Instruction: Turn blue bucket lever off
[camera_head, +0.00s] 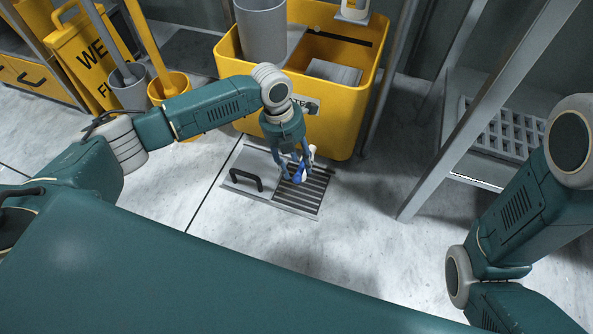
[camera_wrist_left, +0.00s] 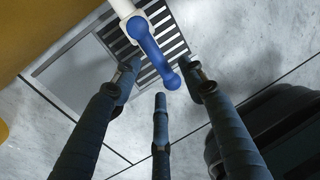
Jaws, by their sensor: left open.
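The blue lever (camera_head: 299,176) sits on a white fitting (camera_head: 311,152) in front of the yellow tub, above the floor drain. In the left wrist view the blue lever (camera_wrist_left: 154,52) slants from the white fitting (camera_wrist_left: 122,7) down to a rounded end. My left gripper (camera_head: 296,170) points down at the lever and is open. In the wrist view its fingers (camera_wrist_left: 162,77) stand around the lever's rounded end, with no clear grip on it; whether any finger touches it I cannot tell. My right arm shows at the right, but its gripper is out of view.
The yellow tub (camera_head: 356,119) stands close behind my left gripper, holding a grey cylinder (camera_head: 262,30). A metal drain plate (camera_head: 262,201) with a black handle lies below. A yellow wet-floor sign (camera_head: 92,55) and small buckets stand left. A metal rack post (camera_head: 470,125) rises at right.

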